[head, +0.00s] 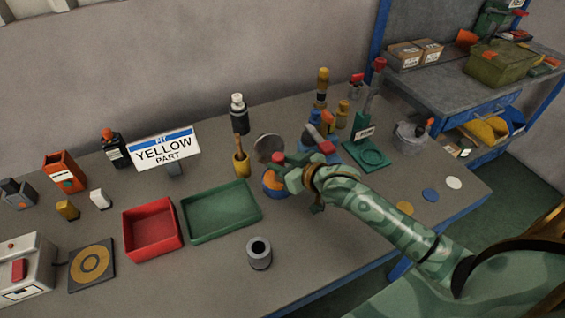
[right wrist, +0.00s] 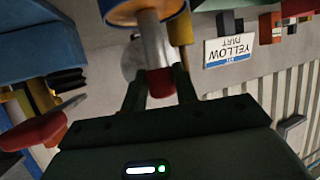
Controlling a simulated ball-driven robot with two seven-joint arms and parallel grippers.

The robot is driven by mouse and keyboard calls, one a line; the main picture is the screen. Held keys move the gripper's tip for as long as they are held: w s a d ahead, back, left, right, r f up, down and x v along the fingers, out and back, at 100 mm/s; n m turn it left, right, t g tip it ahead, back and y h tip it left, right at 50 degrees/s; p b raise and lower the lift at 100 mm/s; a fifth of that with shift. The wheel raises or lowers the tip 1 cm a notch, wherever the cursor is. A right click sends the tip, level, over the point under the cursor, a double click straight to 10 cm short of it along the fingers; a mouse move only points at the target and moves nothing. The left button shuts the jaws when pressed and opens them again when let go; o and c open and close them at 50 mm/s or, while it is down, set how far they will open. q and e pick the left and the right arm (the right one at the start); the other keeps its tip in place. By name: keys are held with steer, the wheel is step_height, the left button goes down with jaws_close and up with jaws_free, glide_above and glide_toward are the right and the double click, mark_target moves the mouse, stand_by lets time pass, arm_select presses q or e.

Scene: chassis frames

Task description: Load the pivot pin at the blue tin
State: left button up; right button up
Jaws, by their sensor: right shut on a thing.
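My right gripper (head: 283,167) reaches in from the right of the head view. In the right wrist view its fingers (right wrist: 161,88) are shut on the red end of a pin (right wrist: 160,83). The pin's grey shaft runs from the red end toward a blue tin with an orange rim (right wrist: 135,10). The tin (head: 271,187) shows in the head view just below the gripper, partly hidden by it. I cannot tell how deep the shaft sits in the tin or whether it is in it. My left gripper is not in view.
A wooden pot with a tool (head: 241,163) stands left of the tin. A green tray (head: 222,232), a red tray (head: 152,250) and a grey cylinder (head: 259,253) lie in front. A "YELLOW PART" sign (head: 163,149) stands behind. Bottles and a green stand (head: 366,155) crowd the right.

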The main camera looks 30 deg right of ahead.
steer(key=shift+s+f+p, duration=0.1)
steer(key=shift+f+p, duration=0.1)
steer(key=shift+p, duration=0.25)
stand_by(1.4)
step_height(320, 180, up, 8)
steer(key=p, duration=0.8)
steer(key=shift+f, duration=0.35)
